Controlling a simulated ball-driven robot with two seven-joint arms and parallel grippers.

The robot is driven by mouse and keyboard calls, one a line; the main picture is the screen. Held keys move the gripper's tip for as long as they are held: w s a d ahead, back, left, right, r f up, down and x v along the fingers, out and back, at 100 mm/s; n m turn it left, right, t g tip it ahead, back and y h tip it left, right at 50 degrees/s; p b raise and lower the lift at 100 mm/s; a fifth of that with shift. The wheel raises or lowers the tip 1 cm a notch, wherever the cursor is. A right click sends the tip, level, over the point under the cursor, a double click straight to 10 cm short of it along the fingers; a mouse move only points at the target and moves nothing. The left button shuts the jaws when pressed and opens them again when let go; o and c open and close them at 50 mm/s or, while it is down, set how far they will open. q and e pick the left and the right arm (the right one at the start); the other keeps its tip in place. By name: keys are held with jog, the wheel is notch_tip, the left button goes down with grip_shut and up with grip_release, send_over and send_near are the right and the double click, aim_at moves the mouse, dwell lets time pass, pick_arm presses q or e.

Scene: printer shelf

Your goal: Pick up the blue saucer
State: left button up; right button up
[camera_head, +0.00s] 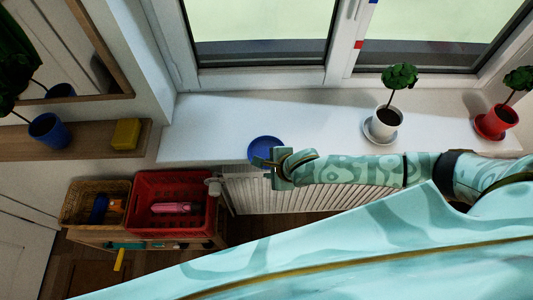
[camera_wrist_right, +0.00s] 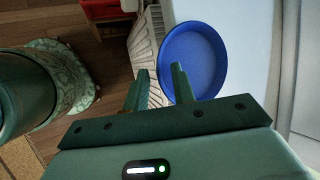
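The blue saucer (camera_head: 264,147) lies at the front edge of the white window sill, its near edge partly behind my right gripper (camera_head: 271,161). In the right wrist view the saucer (camera_wrist_right: 203,50) appears as a round blue dish with a raised rim. My right gripper (camera_wrist_right: 161,68) is open, with a gap between its two fingers. One finger overlaps the saucer in the picture, the other is outside its rim, over the radiator. I cannot tell whether a finger touches the saucer. My left gripper is not in view.
A radiator (camera_head: 300,192) is below the sill (camera_head: 320,118). A potted plant in a white pot (camera_head: 383,122) and one in a red pot (camera_head: 495,122) stand to the right. A red crate (camera_head: 150,187) and a wicker basket (camera_head: 80,190) stand at lower left. The sill's middle is clear.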

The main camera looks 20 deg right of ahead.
grip_shut()
